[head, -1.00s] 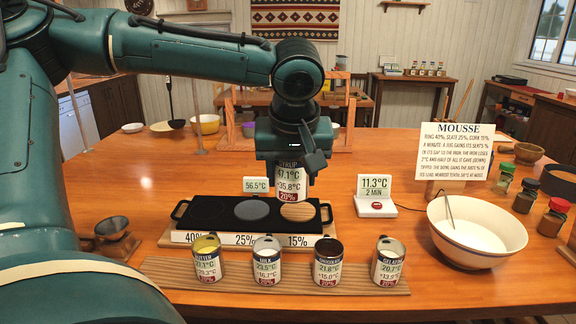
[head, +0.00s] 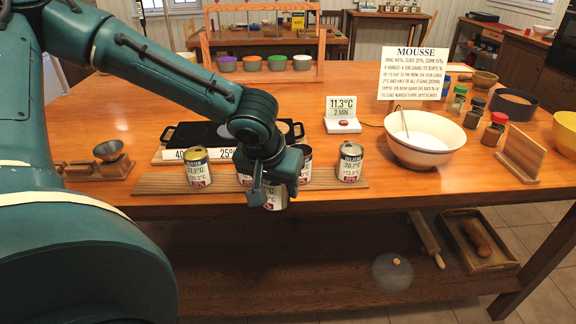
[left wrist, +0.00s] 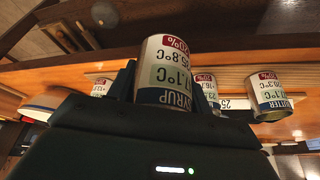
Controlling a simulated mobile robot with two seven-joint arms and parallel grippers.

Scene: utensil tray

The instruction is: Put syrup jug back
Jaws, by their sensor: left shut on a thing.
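My left gripper (head: 268,187) is shut on the syrup jug (head: 276,198), a can with a white and red label. The jug's upper part is hidden behind the gripper in the head view. It hangs just in front of the wooden board (head: 222,185), at the table's front edge. In the left wrist view the syrup jug (left wrist: 165,75) shows its SYRUP label upside down between the fingers. On the board stand the butter jug (head: 197,168), a jug (head: 305,163) partly behind the gripper, and another jug (head: 350,163) at the right. My right gripper is not in view.
The black griddle (head: 188,136) is behind the board, partly hidden by my arm. A scale (head: 104,160) stands left. A white bowl (head: 422,150), the 11.3°C display (head: 341,112) and spice jars (head: 473,115) stand right. A lower shelf (head: 340,255) lies under the table.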

